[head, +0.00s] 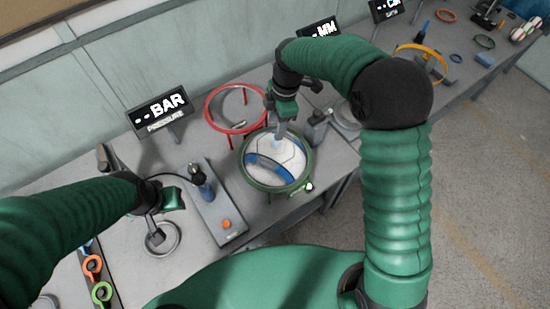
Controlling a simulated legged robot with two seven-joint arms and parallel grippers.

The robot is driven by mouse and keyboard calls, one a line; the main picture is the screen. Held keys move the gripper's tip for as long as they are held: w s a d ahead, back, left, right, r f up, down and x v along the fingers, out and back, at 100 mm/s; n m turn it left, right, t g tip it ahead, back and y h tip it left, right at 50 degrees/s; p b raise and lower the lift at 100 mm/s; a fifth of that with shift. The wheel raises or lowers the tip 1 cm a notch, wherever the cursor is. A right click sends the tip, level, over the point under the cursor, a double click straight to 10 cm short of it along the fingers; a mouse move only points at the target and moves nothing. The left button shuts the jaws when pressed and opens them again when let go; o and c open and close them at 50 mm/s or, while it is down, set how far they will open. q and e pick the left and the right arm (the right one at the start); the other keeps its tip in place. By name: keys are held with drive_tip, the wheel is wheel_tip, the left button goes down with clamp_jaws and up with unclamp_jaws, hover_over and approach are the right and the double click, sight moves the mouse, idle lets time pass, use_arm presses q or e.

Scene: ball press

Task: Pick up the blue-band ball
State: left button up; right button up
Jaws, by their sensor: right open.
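The blue-band ball (271,174), white with a blue band, sits inside a green ring stand (247,178) at the middle of the table. My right gripper (281,137) reaches down from above and is open at the ball's upper side. Its fingers cover a small part of the ball, and I cannot tell whether they touch it. My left gripper (156,238) points down over a round metal ring (176,247) on the left. Its fingers are too small and dark to judge.
A red ring stand (207,103) is just behind the green one. A box with an orange button (227,224) and a pump-like blue part stands left of the ball. A pressure display (160,108) stands behind. A yellow ring (441,61) is farther right.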

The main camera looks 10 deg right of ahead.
sight(275, 157)
drive_tip(key=f, duration=0.1)
drive_tip(key=w+f, duration=0.1)
drive_tip(key=shift+f, duration=0.3)
drive_tip(key=f, duration=0.1)
drive_tip(key=s+f+p, duration=0.1)
drive_tip(key=f, duration=0.1)
drive_tip(key=shift+s+f, duration=0.2)
drive_tip(key=shift+f, duration=0.5)
drive_tip(key=shift+w+a+f, duration=0.1)
drive_tip(key=shift+w+a, duration=0.05)
drive_tip(key=shift+w, duration=0.05)
drive_tip(key=shift+c, duration=0.9)
clamp_jaws()
use_arm(q)
drive_tip(key=shift+w+d+r, duration=0.1)
drive_tip(key=shift+w+r, duration=0.3)
drive_tip(key=shift+r, duration=0.3)
